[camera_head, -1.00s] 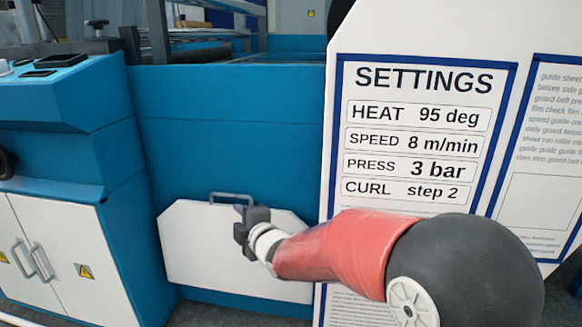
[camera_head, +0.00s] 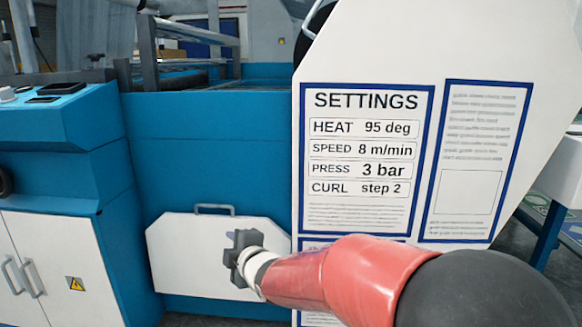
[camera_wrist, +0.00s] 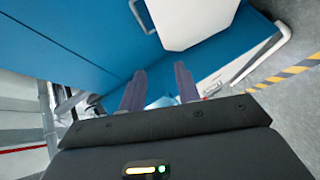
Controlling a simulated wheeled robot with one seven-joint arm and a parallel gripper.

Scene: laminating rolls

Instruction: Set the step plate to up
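A white plate (camera_head: 190,257) with cut corners and a grey bar handle (camera_head: 213,208) at its top edge sits low on the machine's blue front; I take it to be the step plate. I cannot tell its tilt for sure. In the wrist view the white plate (camera_wrist: 190,18) and its handle (camera_wrist: 142,16) show at the top, beyond the fingers. My gripper (camera_head: 240,258) overlaps the plate's right part in the head view, below and right of the handle. In the wrist view my gripper's (camera_wrist: 160,84) two fingers stand apart with nothing between them. They are clear of the handle.
A white settings board (camera_head: 370,180) stands to the right, close to my arm. A blue cabinet with white doors (camera_head: 40,265) is on the left. Grey floor with a yellow-black stripe (camera_wrist: 285,77) shows at the right of the wrist view.

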